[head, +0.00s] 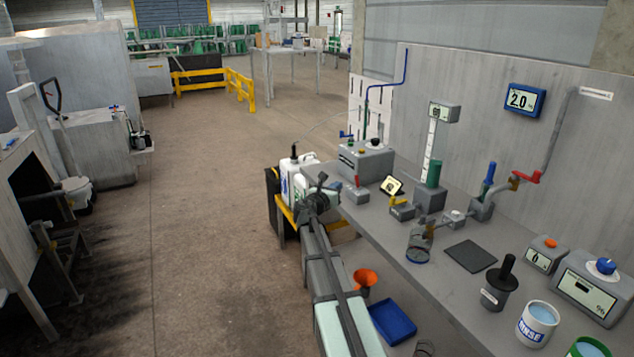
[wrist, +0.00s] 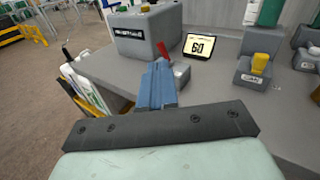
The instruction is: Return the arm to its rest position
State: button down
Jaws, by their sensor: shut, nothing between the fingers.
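My gripper (wrist: 158,68) shows in the wrist view with its blue fingers closed together and nothing between them. It is over the near left edge of the grey bench (wrist: 113,78). The fingertips overlap the front of a small grey box with a red lever (wrist: 181,73); I cannot tell if they touch it. In the head view my arm reaches up from the bottom along the bench's left side. Its end is close to the white jugs, and the fingers are hard to make out there.
A blue bin (head: 392,322) and an orange funnel (head: 365,279) are below. Open floor lies left.

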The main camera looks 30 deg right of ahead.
jog(key=s+a+f+m+g+y, duration=0.3)
jog(key=s+a+f+m, duration=0.3)
jog(key=f+m, duration=0.4)
jog(key=s+a+f+m+g+y, duration=0.35)
jog(key=s+f+m, duration=0.5)
jog(key=f, duration=0.35)
jog(key=s+a+f+m+g+y, duration=0.35)
jog(key=s+a+f+m, duration=0.35)
jog(key=f, duration=0.4)
jog(key=s+a+f+m+g+y, duration=0.1)
jog(key=s+a+f+y, duration=0.1)
jog(key=s+a+f, duration=0.45)
jog(key=s+a+f+m+g+y, duration=0.15)
jog(key=s+a+f, duration=0.25)
jog(key=s+f, duration=0.5)
jog(key=s+a+f+n+g, duration=0.1)
jog(key=s+a+f+g, duration=0.1)
jog(key=s, duration=0.9)
jog(key=s+a+f+n+g, duration=0.1)
jog(key=s+a+f, duration=0.4)
jog(key=s, duration=0.7)
jog(key=shift+s+f+g+y, duration=0.15)
jog(key=shift+s+g+y, duration=0.05)
jog(key=shift+g+y, duration=0.3)
